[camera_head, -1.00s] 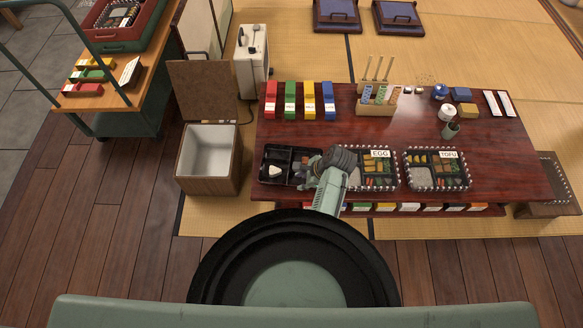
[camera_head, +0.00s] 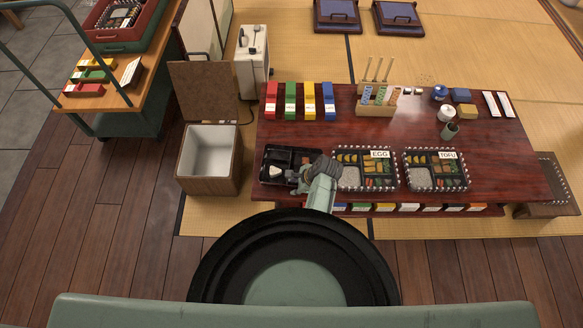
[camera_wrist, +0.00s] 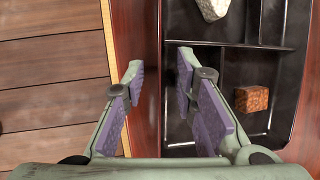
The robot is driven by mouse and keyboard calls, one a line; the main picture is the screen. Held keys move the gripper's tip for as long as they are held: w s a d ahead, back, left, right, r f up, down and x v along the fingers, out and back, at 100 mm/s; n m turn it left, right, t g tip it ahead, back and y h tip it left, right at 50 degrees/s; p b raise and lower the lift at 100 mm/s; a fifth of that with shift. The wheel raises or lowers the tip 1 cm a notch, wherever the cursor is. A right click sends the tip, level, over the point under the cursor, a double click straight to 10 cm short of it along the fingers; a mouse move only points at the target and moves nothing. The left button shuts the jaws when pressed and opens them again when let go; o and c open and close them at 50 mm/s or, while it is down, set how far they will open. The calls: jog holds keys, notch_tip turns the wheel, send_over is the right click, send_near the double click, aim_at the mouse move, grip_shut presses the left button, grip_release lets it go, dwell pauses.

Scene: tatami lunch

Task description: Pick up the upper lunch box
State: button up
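A black compartment lunch box (camera_head: 290,150) sits at the left front of the table, mostly bare, with a white rice piece (camera_head: 276,171) inside. Its dividers and a brown cube (camera_wrist: 252,98) show in the wrist view. My gripper (camera_wrist: 159,66) is open and empty, at the box's near side. In the wrist view the box's wall (camera_wrist: 175,135) shows between and below the fingers; I cannot tell how high they are above it. Filled lunch boxes labelled EGG (camera_head: 340,187) and TOFU (camera_head: 464,158) stand to the right. My arm hides part of the black box.
The dark red table (camera_head: 390,133) has coloured blocks (camera_head: 290,100) and a utensil holder (camera_head: 375,109) at the back. An open bin (camera_head: 208,158) stands left of it. A cart with a red crate (camera_head: 150,32), holding another filled box, is at the top left. The table's middle is clear.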

grip_shut()
jog(key=shift+f, duration=0.1)
dwell(0.6)
